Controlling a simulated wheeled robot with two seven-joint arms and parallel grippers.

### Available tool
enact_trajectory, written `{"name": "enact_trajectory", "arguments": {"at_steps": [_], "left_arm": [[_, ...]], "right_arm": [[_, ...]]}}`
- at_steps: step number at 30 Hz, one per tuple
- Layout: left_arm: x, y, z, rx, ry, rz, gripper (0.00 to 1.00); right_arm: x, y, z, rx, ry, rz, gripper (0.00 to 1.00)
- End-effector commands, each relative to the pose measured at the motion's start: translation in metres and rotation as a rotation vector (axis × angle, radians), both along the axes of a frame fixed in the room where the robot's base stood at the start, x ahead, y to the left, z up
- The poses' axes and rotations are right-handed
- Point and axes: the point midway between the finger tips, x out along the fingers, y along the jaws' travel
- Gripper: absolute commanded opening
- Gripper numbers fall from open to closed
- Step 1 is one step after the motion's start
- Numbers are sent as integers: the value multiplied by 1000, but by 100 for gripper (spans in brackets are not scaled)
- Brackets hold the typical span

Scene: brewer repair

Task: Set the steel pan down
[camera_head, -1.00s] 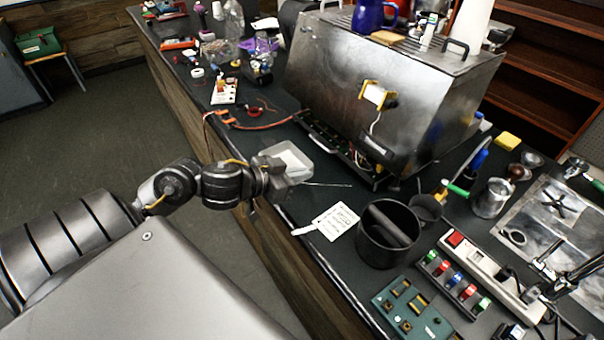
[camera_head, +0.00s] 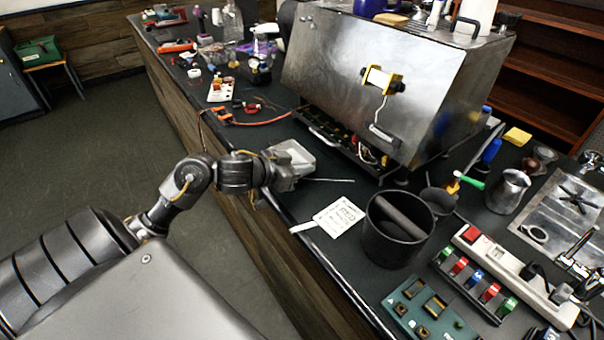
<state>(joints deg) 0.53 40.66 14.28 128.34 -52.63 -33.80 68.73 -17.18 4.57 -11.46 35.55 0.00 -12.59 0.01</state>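The steel pan (camera_head: 294,153) is a small, light grey, square, shallow dish near the counter's left edge, in front of the steel machine. My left gripper (camera_head: 287,176) is at the pan's near side and appears shut on its rim; the fingertips are mostly hidden. The pan looks close to level. I cannot tell whether its underside touches the dark counter (camera_head: 300,205). My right gripper is not in view.
The brewer (camera_head: 360,85), with open wiring at its base, stands just beyond the pan. A thin rod (camera_head: 330,180) lies right of the pan. The floor drops away left.

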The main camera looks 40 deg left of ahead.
Motion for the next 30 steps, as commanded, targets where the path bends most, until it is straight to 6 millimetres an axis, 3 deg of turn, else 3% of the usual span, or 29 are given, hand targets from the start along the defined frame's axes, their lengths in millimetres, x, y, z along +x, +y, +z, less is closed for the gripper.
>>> {"name": "enact_trajectory", "arguments": {"at_steps": [3, 16, 21, 30], "left_arm": [[0, 0, -14, -2, 0, 1, 0], [0, 0, -19, 1, -1, 1, 0], [0, 0, -18, 2, -1, 0, 24], [0, 0, -16, 2, -2, 0, 24]], "right_arm": [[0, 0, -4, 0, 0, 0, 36], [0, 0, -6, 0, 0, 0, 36], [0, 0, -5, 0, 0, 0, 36], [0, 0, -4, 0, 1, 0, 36]]}}
